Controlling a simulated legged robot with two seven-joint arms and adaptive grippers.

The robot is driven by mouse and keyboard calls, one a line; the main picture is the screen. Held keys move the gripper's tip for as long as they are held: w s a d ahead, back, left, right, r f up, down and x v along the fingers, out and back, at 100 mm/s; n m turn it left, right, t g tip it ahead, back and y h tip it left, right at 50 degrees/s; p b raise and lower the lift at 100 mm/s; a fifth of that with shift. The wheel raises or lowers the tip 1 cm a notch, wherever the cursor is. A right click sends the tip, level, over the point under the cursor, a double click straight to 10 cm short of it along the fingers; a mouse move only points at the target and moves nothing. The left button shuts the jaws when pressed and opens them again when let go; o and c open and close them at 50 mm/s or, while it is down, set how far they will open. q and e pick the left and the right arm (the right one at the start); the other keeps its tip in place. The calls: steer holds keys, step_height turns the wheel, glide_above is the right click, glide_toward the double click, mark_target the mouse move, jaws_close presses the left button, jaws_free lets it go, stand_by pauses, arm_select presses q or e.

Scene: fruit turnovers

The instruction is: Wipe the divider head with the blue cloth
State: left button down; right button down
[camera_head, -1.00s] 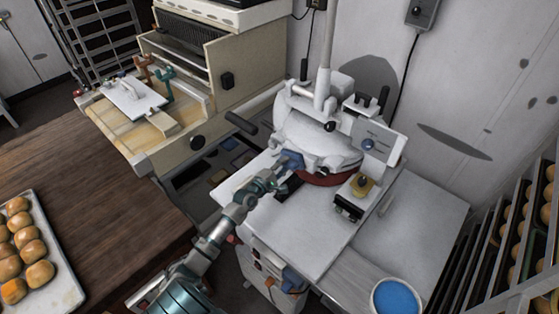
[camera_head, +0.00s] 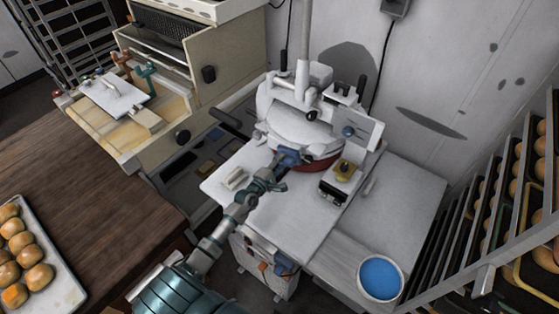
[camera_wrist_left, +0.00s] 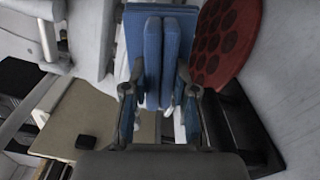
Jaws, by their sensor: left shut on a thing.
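The white divider head (camera_head: 290,122) sits on the machine on the white table, with a dark red round plate (camera_head: 322,163) under it. My left gripper (camera_head: 283,166) reaches in from the lower left and is shut on the folded blue cloth (camera_head: 290,155), at the front left of the head. In the left wrist view the blue cloth (camera_wrist_left: 158,55) stands between the fingers, and the red plate (camera_wrist_left: 228,40) with its round darker spots is beside it. Whether the cloth touches the head I cannot tell. My right gripper is not in view.
A bowl of blue liquid (camera_head: 381,278) stands at the table's front right. A small white block (camera_head: 235,179) lies on the table's left part, and a yellow-and-black device (camera_head: 340,178) right of the plate. A rack of buns (camera_head: 520,150) borders the right; a bun tray (camera_head: 45,290) lies far left.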

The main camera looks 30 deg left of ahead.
arm_select(q)
steer(key=shift+d+r+p, duration=0.15)
steer(key=shift+d+p, duration=0.4)
steer(key=shift+d, duration=0.35)
steer(key=shift+a+f+b, duration=0.2)
steer(key=shift+a+b, duration=0.35)
steer(key=a+b, duration=0.4)
steer(key=a, duration=0.1)
steer(key=a+b, duration=0.2)
steer(key=a, duration=0.1)
steer(key=shift+w+a, duration=0.2)
steer(key=shift+w, duration=0.1)
steer(key=shift+r, duration=0.15)
